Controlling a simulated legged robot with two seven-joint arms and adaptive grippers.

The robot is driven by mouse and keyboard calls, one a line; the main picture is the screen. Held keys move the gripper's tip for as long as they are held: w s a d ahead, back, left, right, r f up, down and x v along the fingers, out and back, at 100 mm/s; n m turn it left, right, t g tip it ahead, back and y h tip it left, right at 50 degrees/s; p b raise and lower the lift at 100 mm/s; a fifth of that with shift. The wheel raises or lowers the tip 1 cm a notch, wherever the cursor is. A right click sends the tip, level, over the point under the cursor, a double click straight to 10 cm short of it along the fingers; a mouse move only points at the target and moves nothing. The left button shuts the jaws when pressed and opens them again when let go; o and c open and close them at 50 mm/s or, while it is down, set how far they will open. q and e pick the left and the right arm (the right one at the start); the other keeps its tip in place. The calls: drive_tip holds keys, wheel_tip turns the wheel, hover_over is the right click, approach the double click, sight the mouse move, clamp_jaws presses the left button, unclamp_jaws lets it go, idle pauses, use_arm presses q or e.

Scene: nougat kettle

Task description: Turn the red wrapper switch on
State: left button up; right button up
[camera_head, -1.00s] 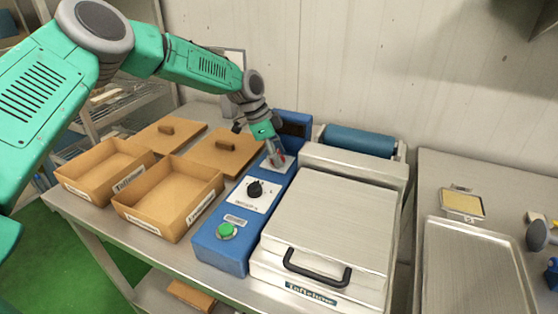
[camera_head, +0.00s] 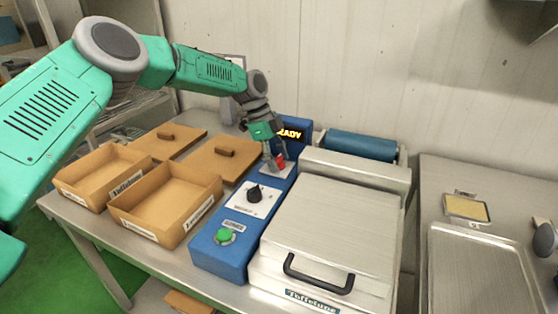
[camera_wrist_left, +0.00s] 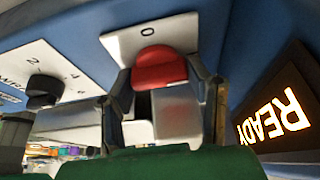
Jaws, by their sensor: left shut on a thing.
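The red switch (camera_head: 279,161) sits on a white plate on the blue control box (camera_head: 217,257) of the wrapper. In the left wrist view the red switch (camera_wrist_left: 159,68) lies between the two fingers of my left gripper (camera_wrist_left: 165,95), below a "0" mark on the plate. In the head view my left gripper (camera_head: 273,163) is at the switch, shut on it. The display (camera_head: 291,134) at the back of the box is lit with "READY", partly hidden by my gripper in the head view; it also shows in the left wrist view (camera_wrist_left: 274,112). My right gripper is not in view.
A black knob (camera_head: 254,194) and a green button (camera_head: 224,235) are on the same box. The wrapper's metal lid (camera_head: 318,220) with a black handle is to the right. Open cardboard boxes (camera_head: 165,207) stand to the left. A metal tray (camera_head: 480,270) is at far right.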

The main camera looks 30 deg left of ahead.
use_arm(q)
drive_tip(key=shift+w+a+r, duration=0.15)
drive_tip(key=shift+w+r, duration=0.1)
drive_tip(key=o, duration=1.2)
drive_tip(key=shift+c, duration=0.2)
drive_tip(key=shift+f, duration=0.2)
drive_tip(key=shift+s+a, duration=0.1)
drive_tip(key=v, duration=1.2)
drive_tip(key=shift+a+f, duration=0.1)
